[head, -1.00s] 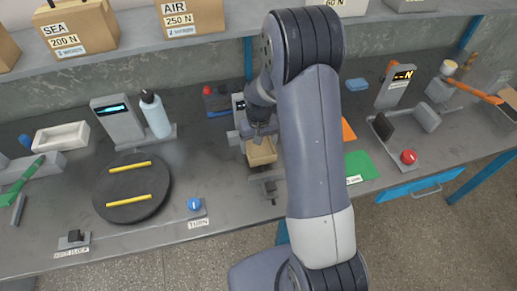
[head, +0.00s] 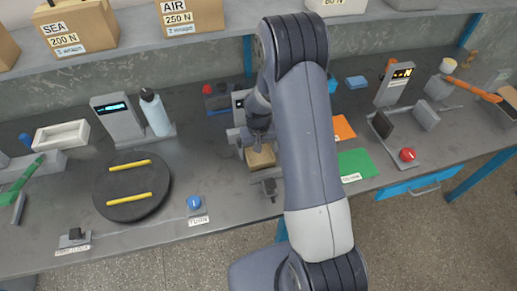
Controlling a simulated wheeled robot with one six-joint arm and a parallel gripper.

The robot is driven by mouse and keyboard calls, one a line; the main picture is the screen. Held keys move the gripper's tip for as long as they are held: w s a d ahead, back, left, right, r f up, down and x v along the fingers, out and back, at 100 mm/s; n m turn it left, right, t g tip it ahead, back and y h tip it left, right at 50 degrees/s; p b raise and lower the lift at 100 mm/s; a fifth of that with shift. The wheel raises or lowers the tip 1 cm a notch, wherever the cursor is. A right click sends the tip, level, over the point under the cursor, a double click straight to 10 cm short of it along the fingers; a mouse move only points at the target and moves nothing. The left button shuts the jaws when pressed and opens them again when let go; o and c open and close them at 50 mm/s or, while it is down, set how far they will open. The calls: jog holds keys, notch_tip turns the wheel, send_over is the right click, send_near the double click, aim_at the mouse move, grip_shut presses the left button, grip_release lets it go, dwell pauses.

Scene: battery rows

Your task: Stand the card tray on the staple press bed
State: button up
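A small tan box-like piece, which looks like the card tray (head: 261,160), is at a grey device near the middle of the bench. That device looks like the staple press (head: 233,137); its bed is mostly hidden under the tan piece and behind my arm. My gripper (head: 259,143) points down right at the top of the tan piece. Its fingertips are too small and dark to show whether they grip it or only touch it. I cannot tell whether the tan piece rests fully on the bed.
A black turntable (head: 125,207) with two yellow bars and a blue knob (head: 194,202) lie to the left. Green (head: 357,164) and orange (head: 342,128) sheets lie right of my arm. A clamp-like device with a red button (head: 407,154) stands farther right. Boxes line the shelf above.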

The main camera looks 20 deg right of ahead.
aim_at(259, 155)
notch_tip(259, 155, up, 12)
jog(key=b, duration=0.2)
jog(key=shift+f+p, duration=0.7)
jog(key=shift+f, duration=5.45)
jog(key=c, duration=0.9)
jog(key=shift+c, duration=0.2)
